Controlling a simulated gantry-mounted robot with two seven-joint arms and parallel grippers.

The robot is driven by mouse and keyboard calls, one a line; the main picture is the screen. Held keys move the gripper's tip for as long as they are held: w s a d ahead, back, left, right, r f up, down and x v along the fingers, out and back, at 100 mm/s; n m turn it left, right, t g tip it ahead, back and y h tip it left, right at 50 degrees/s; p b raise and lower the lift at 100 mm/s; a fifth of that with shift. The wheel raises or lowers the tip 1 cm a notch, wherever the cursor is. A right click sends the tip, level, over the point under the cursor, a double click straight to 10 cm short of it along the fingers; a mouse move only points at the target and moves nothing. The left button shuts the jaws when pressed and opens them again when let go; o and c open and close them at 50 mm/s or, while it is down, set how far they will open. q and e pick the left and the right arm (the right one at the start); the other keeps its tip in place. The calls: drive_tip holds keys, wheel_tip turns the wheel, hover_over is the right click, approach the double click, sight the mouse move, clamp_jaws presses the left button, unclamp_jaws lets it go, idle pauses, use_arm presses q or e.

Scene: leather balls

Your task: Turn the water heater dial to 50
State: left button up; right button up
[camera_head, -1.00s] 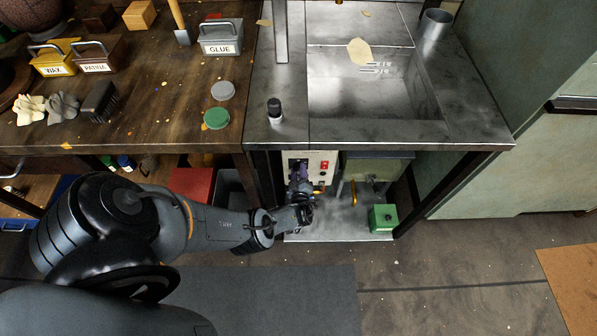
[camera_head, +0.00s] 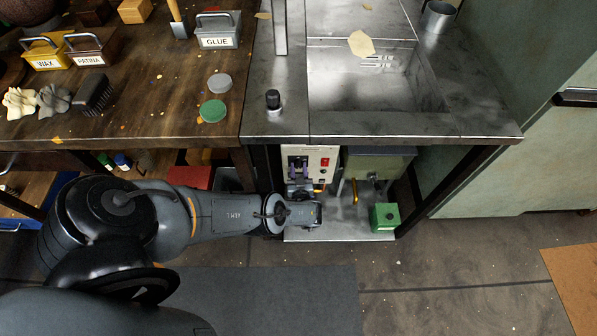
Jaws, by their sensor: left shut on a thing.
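The water heater (camera_head: 317,155) is a white-fronted box under the metal sink counter, with small red controls on its right side. My left gripper (camera_head: 299,168) reaches up to the left part of its front panel. Its fingers are shut on the dial there, which they and the wrist largely hide. I cannot read the dial's setting or its marks. My right gripper is out of view.
The sink counter (camera_head: 400,130) overhangs the heater. A grey-green tank (camera_head: 378,165) with a brass pipe (camera_head: 355,191) and a green box (camera_head: 384,217) stand to its right. The wooden bench (camera_head: 150,115) lies left. Floor in front is clear.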

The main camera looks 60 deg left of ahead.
use_arm(q)
drive_tip(key=shift+m+b, duration=0.65)
drive_tip(key=shift+m, duration=0.45)
drive_tip(key=o, duration=1)
drive_tip(key=shift+o, duration=0.2)
drive_tip(key=p+v, duration=0.2)
drive_tip(key=v, duration=0.8)
drive_tip(key=shift+s+d, duration=0.15)
drive_tip(key=shift+d, duration=0.2)
